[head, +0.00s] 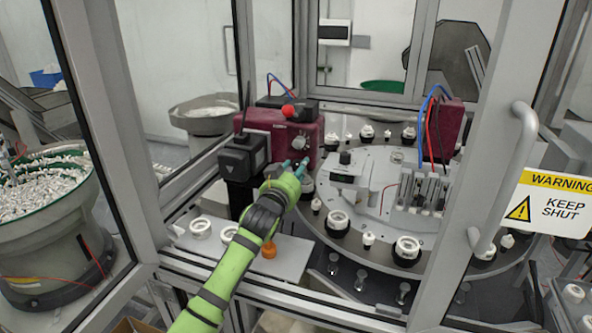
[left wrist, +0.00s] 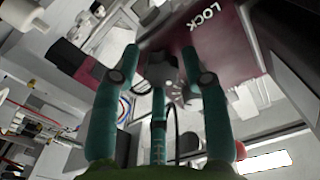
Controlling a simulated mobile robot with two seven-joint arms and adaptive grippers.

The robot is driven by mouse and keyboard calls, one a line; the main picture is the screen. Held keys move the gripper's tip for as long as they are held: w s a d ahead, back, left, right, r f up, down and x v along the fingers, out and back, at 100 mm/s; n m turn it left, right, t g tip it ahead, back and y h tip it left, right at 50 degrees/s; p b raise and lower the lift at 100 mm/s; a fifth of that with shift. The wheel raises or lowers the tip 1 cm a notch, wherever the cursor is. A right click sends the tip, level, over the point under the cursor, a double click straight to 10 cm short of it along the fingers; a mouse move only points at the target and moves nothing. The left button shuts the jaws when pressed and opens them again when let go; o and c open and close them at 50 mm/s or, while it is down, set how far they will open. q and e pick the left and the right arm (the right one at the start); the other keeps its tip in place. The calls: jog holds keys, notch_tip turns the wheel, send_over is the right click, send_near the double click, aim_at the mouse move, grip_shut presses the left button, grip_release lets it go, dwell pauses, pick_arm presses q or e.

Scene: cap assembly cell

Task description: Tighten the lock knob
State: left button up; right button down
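The lock knob (head: 299,143) is a grey lobed knob on the front of a maroon housing (head: 266,127). In the left wrist view a grey knob (left wrist: 176,88) shows between and beyond my fingers, below the white word LOCK on the maroon face. My left gripper (head: 294,167) reaches in from the lower left, with its teal fingertips just below the knob in the head view. In the left wrist view the left gripper (left wrist: 160,62) has its fingers spread, with nothing held. Contact with the knob cannot be made out. My right gripper is not in view.
A red ball-topped part (head: 288,110) and a black motor block (head: 243,158) sit close by the housing. The round indexing table (head: 385,235) carries several white caps to the right. An open door (head: 480,170) with a warning sign stands at right; the frame post is at left.

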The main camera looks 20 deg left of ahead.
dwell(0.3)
pick_arm(q)
jog(key=s, duration=1.2)
jog(key=shift+a, duration=0.25)
